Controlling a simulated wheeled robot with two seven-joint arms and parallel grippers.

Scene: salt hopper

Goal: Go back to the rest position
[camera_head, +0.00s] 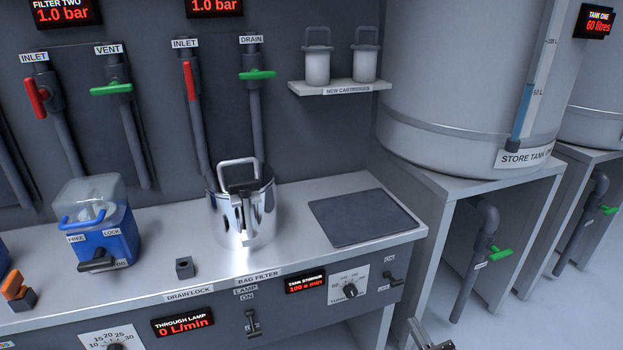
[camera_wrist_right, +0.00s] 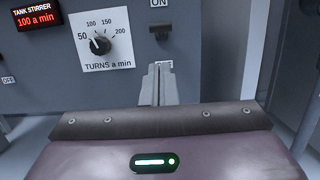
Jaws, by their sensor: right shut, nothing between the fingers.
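My right gripper (camera_wrist_right: 159,84) is shut and empty in the right wrist view, its fingers together in front of the bench's front panel. In the head view only a small part of the right gripper (camera_head: 430,338) shows at the bottom edge, below the bench's right end. It appears apart from the panel. My left gripper is not in view.
The bench (camera_head: 330,262) carries a steel bag filter (camera_head: 241,215), a blue unit (camera_head: 98,232) and a dark mat (camera_head: 362,217). The tank stirrer dial (camera_wrist_right: 99,44) is on its front panel. The store tank (camera_head: 470,90) stands on a support at right.

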